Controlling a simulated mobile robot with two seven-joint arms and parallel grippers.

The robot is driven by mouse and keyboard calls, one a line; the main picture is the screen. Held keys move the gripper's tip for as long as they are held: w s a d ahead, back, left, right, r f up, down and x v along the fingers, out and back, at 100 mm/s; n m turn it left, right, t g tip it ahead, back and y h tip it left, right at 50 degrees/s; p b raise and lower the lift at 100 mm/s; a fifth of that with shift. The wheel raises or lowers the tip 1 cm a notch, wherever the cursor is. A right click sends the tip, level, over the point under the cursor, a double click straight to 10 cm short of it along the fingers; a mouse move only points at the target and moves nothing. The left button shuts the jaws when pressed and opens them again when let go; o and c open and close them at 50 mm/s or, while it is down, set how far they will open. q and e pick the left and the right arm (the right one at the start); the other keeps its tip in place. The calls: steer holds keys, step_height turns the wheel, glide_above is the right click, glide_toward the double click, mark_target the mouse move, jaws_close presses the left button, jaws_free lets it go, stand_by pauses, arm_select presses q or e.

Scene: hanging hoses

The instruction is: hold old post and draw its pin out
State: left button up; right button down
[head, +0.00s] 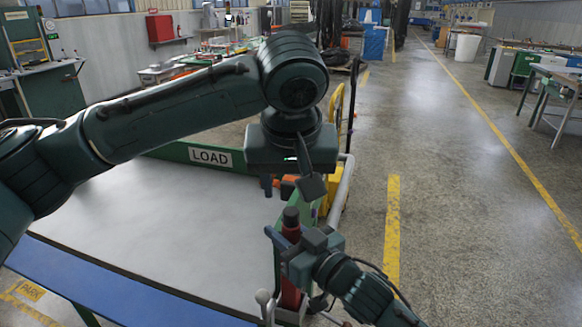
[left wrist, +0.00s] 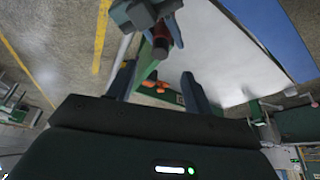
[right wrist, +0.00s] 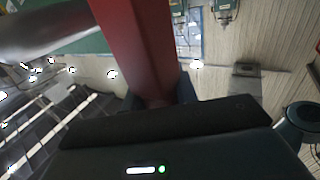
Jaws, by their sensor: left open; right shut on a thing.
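The old post (head: 290,297) is a red upright with a dark cap, standing at the right edge of the table. My right gripper (head: 289,243) is shut on its upper part. The red post (right wrist: 140,40) fills the space between the fingers in the right wrist view. My left gripper (head: 289,187) is open, pointing down above the post's cap and apart from it. In the left wrist view the post (left wrist: 160,42) shows beyond the fingers (left wrist: 158,85), with nothing between them. I cannot make out the pin; grey knobs (head: 262,297) show near the post's foot.
The grey table (head: 150,215) has a green back rail with a LOAD sign (head: 211,156) and a blue front edge. Orange and yellow parts (head: 332,195) and a grey rail stand close behind the post.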

mark_target(291, 212)
arm_select(q)
steer(key=x, duration=0.7)
steer(key=shift+w+f, duration=0.15)
steer(key=shift+f, duration=0.2)
steer(key=c, duration=1.1)
